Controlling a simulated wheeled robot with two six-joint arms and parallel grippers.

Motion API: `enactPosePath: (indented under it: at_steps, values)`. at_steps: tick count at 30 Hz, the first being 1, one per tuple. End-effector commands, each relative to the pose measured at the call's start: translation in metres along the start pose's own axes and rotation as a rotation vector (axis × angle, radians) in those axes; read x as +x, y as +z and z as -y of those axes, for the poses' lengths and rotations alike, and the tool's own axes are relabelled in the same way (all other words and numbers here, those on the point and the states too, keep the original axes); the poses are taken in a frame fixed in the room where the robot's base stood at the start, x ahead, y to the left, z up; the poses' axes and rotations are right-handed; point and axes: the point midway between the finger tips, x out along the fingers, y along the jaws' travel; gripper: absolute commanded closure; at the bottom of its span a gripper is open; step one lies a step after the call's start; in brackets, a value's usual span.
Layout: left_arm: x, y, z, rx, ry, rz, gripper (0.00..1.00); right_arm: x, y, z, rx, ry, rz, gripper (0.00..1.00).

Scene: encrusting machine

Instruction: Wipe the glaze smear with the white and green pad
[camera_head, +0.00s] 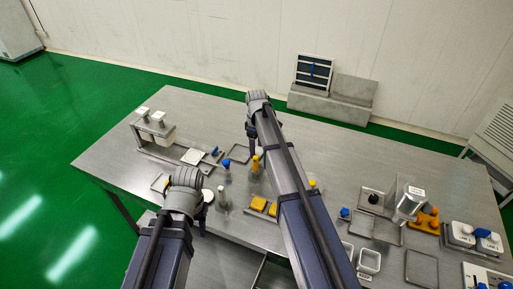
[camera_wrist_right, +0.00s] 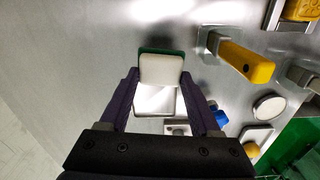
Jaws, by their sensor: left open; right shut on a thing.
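The white and green pad (camera_wrist_right: 160,69) is between the fingers of my right gripper (camera_wrist_right: 163,92) in the right wrist view; its white face and green edge show. In the head view my right gripper (camera_head: 251,132) is over the far middle of the steel table, and the pad cannot be made out there. I cannot make out the glaze smear in either view. My left gripper (camera_head: 188,192) is open over the table's near left part, its fingers partly hidden by its own wrist.
A shallow square tray (camera_head: 238,152) lies near my right gripper. A yellow-handled tool (camera_wrist_right: 245,62) stands close by. Yellow blocks (camera_head: 262,206) and a white-capped post (camera_head: 221,196) stand near my left gripper. A rack with white containers (camera_head: 155,128) is at the far left.

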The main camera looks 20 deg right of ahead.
Motion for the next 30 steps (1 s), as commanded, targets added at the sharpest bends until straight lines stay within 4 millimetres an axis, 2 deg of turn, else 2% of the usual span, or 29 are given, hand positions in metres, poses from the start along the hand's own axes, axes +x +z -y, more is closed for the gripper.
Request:
enactPosePath:
  at_steps: [1,4,17,27,30]
  values:
    - [-0.01,0.001,0.001,0.0,0.0,0.0,0.55,-0.01,0.0,0.0,0.0,0.0,0.0,0.81]
    - [-0.018,0.001,0.002,0.0,0.0,0.0,0.55,-0.018,0.0,0.0,0.0,0.0,0.0,0.81]
    - [-0.02,0.001,0.002,0.0,0.0,0.0,0.55,-0.02,0.0,0.0,0.0,0.0,0.0,0.81]
    - [-0.048,0.003,0.005,0.0,0.0,0.0,0.55,-0.048,0.0,0.0,0.0,0.0,0.0,0.81]
    - [-0.049,0.003,0.005,0.0,0.0,0.0,0.55,-0.049,0.0,0.0,0.0,0.0,0.0,0.81]
